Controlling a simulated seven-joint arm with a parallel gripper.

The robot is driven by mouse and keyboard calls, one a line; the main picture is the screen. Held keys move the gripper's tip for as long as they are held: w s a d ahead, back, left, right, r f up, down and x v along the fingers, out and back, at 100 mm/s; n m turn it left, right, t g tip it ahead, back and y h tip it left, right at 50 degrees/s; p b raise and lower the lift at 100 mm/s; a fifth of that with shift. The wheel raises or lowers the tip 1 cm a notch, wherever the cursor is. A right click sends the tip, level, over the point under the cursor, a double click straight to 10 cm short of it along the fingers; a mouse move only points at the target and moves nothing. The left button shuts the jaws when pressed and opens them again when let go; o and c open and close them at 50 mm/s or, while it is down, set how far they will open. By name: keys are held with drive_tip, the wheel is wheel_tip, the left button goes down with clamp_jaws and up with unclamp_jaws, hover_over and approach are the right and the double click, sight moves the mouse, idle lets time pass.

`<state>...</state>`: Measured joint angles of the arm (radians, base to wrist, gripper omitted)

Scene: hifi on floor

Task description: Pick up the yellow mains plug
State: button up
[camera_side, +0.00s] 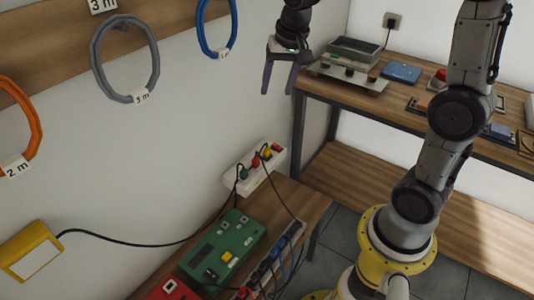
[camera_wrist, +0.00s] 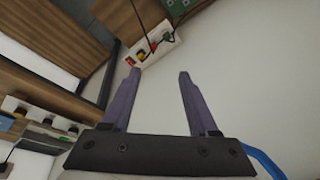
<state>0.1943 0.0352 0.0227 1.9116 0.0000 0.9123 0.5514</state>
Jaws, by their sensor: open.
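The yellow mains plug (camera_side: 266,153) sits in a white power strip (camera_side: 231,184) on the wall above the low bench. It is near the strip's right end, between a red plug (camera_side: 256,162) and a red switch (camera_side: 276,148); a green plug (camera_side: 243,173) is further left. In the wrist view the yellow plug (camera_wrist: 141,56) is small, beyond the fingertips and left of the middle of the gap. My gripper (camera_side: 278,92) is open and empty, with purple fingers pointing down, well above the strip. It also shows in the wrist view (camera_wrist: 158,74).
Black cables hang from the strip past a green box (camera_side: 222,250) on the low bench (camera_side: 300,200). Cable coils, blue (camera_side: 203,30) and grey (camera_side: 97,60), hang on the wall. A workbench (camera_side: 400,112) with devices stands right of my gripper.

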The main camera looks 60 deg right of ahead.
drive_tip(key=w+d+f+m+g, duration=0.1)
drive_tip(key=w+d+f+m, duration=0.3)
drive_tip(key=w+d+f, duration=0.3)
drive_tip(key=m+g, duration=0.2)
drive_tip(key=m, duration=0.3)
hover_over(267, 149)
drive_tip(key=shift+y, duration=0.3)
drive_tip(key=f, duration=2.5)
drive_tip(key=shift+w, duration=0.2)
drive_tip(key=shift+s+f, duration=0.15)
drive_tip(key=shift+f, duration=2.9)
clamp_jaws()
